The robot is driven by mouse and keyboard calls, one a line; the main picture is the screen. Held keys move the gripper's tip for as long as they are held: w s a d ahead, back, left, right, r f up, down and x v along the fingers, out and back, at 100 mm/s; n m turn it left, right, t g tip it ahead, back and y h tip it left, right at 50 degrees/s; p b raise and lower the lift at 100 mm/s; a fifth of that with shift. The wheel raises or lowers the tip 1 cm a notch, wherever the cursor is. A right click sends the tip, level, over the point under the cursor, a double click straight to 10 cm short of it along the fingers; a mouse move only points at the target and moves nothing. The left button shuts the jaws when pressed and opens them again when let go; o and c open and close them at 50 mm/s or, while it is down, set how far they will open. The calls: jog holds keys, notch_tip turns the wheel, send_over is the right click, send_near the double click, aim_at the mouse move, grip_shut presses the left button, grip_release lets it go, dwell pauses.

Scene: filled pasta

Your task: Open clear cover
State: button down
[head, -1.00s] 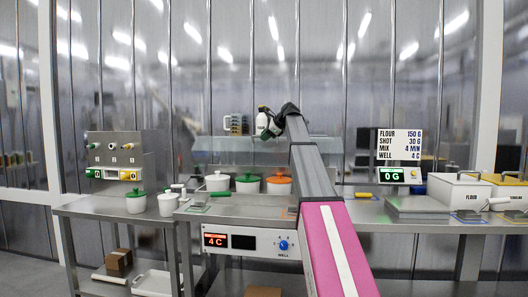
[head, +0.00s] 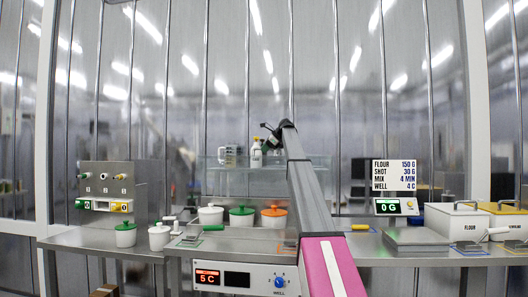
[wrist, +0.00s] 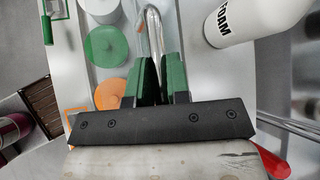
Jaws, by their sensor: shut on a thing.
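The clear cover (head: 222,180) is a see-through panel above the back of the counter well, behind a row of lidded pots. My gripper (head: 267,141) is at the cover's upper edge, beside a white bottle. In the wrist view my gripper (wrist: 151,72) has its green fingers closed around a shiny, clear-looking bar or handle (wrist: 153,22). Whether the cover is raised or tilted is hard to tell. My arm hides part of its right side.
White (head: 211,216), green (head: 242,217) and orange (head: 274,218) pots stand below the cover. The white FOAM bottle (wrist: 238,22) is close to my gripper. A measuring cup (head: 228,156) stands left of it. The well panel reads 5 C (head: 207,277).

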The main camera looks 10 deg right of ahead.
jog(key=shift+w+d+f+m+g, duration=0.15)
jog(key=shift+w+d+g, duration=0.1)
jog(key=shift+w, duration=0.5)
jog(key=shift+w+d+r+m+g, duration=0.1)
jog(key=shift+w+d+m+g, duration=0.1)
jog(key=shift+w, duration=0.55)
jog(key=c, duration=1.1)
grip_release()
jog(key=shift+d, duration=0.1)
jog(key=v, duration=1)
jog(key=shift+s+d, duration=0.15)
jog(key=shift+d, duration=0.1)
jog(key=shift+s, duration=0.1)
